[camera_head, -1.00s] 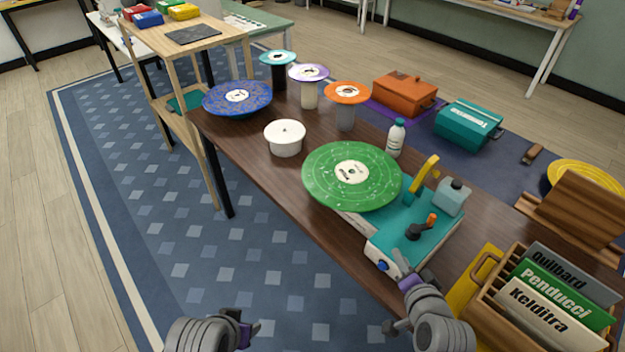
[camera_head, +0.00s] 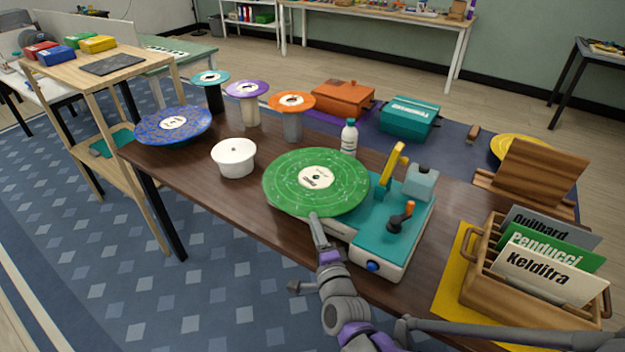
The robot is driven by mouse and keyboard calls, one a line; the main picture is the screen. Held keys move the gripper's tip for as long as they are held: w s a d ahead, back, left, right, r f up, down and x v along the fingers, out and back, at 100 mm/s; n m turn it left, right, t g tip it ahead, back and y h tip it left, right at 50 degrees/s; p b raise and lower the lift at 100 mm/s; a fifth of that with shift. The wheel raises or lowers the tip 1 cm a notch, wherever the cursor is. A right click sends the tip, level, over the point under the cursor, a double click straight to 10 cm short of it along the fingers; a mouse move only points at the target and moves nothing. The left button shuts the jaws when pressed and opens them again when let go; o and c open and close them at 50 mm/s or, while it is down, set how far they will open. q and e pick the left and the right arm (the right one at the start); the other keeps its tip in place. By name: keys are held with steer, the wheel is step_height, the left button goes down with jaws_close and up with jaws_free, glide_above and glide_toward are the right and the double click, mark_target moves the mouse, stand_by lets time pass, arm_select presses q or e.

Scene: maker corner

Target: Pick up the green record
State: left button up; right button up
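The green record (camera_head: 285,190), with a cream label, lies flat on the teal and white record player (camera_head: 375,240) and overhangs its left side. My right gripper (camera_head: 315,224) is at the record's near rim, its tip meeting or almost touching the edge. The fingers are seen end-on and overlap, so I cannot tell whether they are open or closed on the rim. My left gripper is not in view.
A yellow tonearm (camera_head: 397,160) and an orange-topped lever (camera_head: 401,217) rise beside the record. A white tub (camera_head: 233,158) and a white bottle (camera_head: 349,138) stand near it. A wooden record crate (camera_head: 478,283) is at right. Discs on stands line the table's far left.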

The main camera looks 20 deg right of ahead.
mark_target(307, 197)
steer(key=w, duration=0.4)
steer(key=w+d, duration=0.1)
steer(key=w, duration=0.2)
steer(key=shift+w+d+b, duration=0.1)
steer(key=shift+b, duration=0.2)
steer(key=shift+c, duration=0.3)
jaws_close()
stand_by(0.8)
